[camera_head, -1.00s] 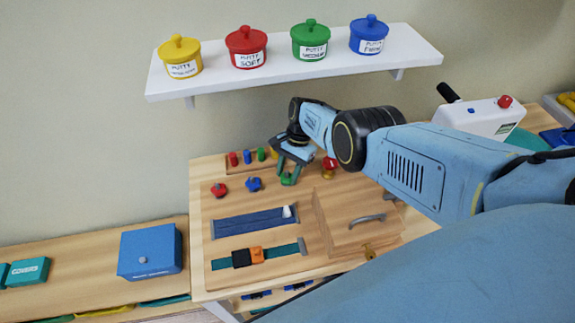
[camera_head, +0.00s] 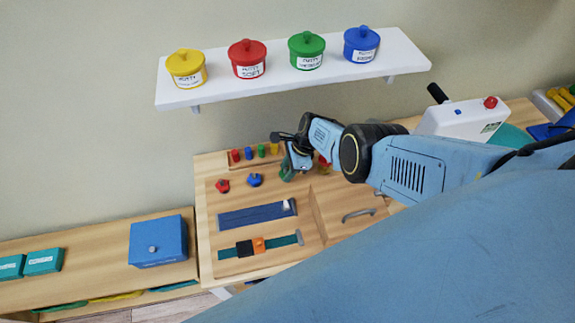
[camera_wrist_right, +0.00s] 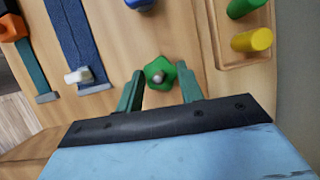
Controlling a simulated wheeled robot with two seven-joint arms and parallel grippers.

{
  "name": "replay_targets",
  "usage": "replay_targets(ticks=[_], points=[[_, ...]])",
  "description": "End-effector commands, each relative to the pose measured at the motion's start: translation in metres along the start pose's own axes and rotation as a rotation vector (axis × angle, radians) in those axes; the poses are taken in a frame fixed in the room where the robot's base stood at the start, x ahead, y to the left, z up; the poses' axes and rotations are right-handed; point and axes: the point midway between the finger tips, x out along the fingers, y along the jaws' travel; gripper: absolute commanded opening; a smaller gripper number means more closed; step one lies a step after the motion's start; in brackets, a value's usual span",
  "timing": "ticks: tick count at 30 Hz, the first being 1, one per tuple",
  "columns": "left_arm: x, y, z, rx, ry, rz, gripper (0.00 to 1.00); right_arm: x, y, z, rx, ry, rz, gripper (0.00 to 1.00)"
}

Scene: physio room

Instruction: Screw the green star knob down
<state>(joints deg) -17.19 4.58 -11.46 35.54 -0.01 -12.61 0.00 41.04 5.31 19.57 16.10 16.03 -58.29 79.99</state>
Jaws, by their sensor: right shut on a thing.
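The green star knob (camera_wrist_right: 158,73) sits on the wooden board (camera_wrist_right: 112,98), with a grey stud tip showing at its centre. My right gripper (camera_wrist_right: 160,88) has its two green fingers on either side of the knob and is shut on it. In the head view my right gripper (camera_head: 287,174) is at the back of the board, right of the blue knob (camera_head: 255,180); the green knob is hidden or too small to make out there. My left gripper is out of view.
A red knob (camera_head: 223,186) is left of the blue one. Coloured pegs (camera_head: 248,153) stand in a tray behind. A blue strap (camera_head: 253,215) and a buckled strap (camera_head: 258,246) lie in front. A white shelf (camera_head: 215,92) with putty pots hangs above.

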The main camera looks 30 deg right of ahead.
Motion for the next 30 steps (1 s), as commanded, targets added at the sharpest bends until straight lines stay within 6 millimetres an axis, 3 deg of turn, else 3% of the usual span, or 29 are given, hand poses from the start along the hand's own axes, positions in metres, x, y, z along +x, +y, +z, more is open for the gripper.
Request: replay_targets(ticks=[19,20,24,30], points=[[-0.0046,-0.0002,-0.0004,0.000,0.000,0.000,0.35,-0.0040,-0.0058,0.0024,0.042,-0.004,-0.031,0.14],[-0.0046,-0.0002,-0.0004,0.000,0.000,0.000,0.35,-0.0040,-0.0058,0.0024,0.042,-0.004,-0.031,0.41],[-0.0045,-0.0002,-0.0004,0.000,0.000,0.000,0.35,-0.0030,-0.0043,0.0019,0.042,-0.003,-0.028,0.59],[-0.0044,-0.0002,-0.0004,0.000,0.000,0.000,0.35,-0.0013,-0.0019,0.0011,0.042,-0.002,-0.023,0.61]])
